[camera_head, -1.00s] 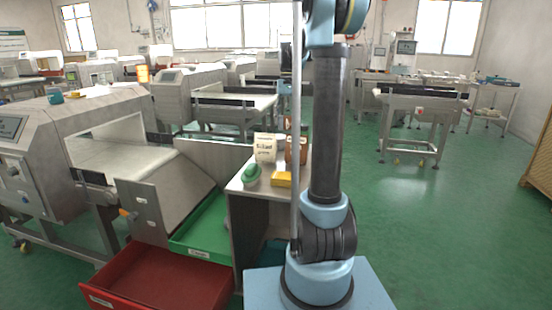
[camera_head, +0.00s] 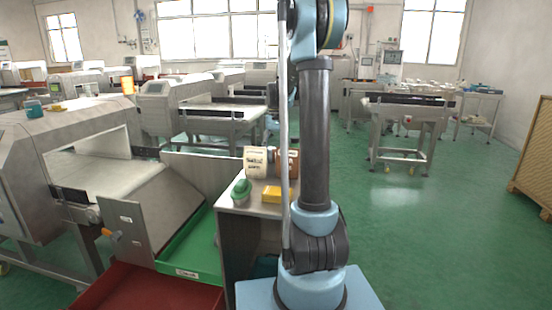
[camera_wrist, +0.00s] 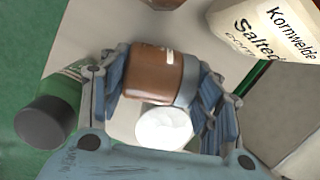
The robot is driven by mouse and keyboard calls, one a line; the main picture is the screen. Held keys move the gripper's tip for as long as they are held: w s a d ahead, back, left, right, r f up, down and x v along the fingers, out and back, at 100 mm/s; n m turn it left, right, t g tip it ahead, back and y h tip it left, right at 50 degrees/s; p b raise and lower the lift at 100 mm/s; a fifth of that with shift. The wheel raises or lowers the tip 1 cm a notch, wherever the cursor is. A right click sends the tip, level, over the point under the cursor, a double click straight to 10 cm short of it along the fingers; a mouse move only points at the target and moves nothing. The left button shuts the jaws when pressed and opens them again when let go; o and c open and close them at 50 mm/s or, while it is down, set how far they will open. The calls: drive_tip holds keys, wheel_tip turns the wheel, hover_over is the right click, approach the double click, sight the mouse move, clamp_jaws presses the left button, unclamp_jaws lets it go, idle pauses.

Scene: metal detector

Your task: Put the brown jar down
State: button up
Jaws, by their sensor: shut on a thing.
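The brown jar (camera_wrist: 152,72) is between the two fingers of my gripper (camera_wrist: 160,95) in the wrist view. The fingers are shut on its sides, and it lies crosswise in the picture with a grey-blue band at its right end. The bench top (camera_wrist: 98,30) shows behind it; whether the jar touches it I cannot tell. A round white thing (camera_wrist: 165,128) shows just below the jar. In the head view my arm hides the gripper, and I cannot make out the jar for certain.
Open floor (camera_head: 430,230) lies right.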

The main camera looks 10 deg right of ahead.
wheel_tip(320, 180, down, 2)
drive_tip(key=shift+f, duration=0.1)
drive_tip(key=o, duration=0.8)
drive_tip(key=shift+o, duration=0.7)
